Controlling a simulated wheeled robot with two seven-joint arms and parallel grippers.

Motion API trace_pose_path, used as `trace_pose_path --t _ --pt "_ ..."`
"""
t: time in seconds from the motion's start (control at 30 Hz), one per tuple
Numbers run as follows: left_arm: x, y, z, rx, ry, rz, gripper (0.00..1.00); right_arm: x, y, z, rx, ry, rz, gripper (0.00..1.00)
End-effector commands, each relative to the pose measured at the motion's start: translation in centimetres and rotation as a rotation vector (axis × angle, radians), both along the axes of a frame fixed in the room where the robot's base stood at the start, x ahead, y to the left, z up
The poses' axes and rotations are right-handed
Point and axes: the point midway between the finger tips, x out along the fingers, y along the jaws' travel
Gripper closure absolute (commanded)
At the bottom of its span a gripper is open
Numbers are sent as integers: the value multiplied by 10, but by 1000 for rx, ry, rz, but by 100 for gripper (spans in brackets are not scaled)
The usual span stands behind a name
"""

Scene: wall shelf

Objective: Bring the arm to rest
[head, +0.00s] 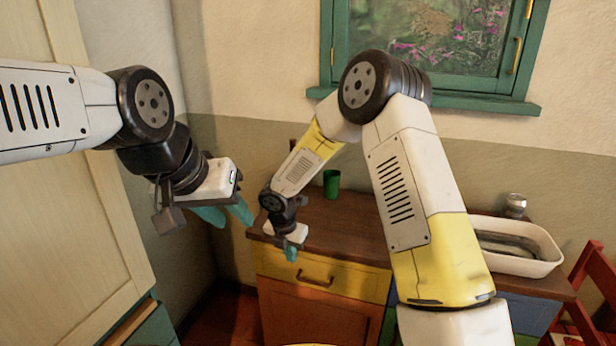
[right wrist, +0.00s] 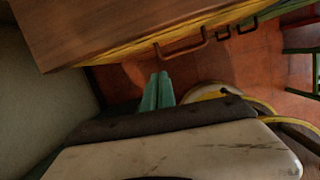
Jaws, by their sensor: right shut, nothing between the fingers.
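My right arm reaches out over the counter and bends down. Its gripper (head: 291,252) has teal fingers and hangs at the front edge of the wooden counter (head: 345,236), near its left end. In the right wrist view the right gripper's fingers (right wrist: 157,90) are together with nothing between them, below the counter edge in the picture. My left arm comes in from the left. Its gripper (head: 226,214) points down and to the right, its teal fingers apart and empty, in front of the wall corner.
A green cup (head: 332,183) stands at the counter's back. A white basin (head: 548,252) and a metal-topped jar (head: 515,205) are at the right end. A red chair (head: 594,280) stands at far right. A pale cabinet (head: 60,220) fills the left side. A green-framed window (head: 430,40) is behind.

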Motion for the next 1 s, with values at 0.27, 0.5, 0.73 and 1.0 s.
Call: trace_pose_path --t 0.27,0.5,0.73,1.0 --pt "0 0 0 0 0 0 64 -17 -85 127 164 -109 -632 100" --pt "0 0 0 0 0 0 64 -74 -153 213 387 -167 -1240 100" --pt "0 0 0 0 0 0 64 -146 -195 268 663 -155 -1800 100" --pt "0 0 0 0 0 0 64 -223 -213 296 994 -20 -2332 100"
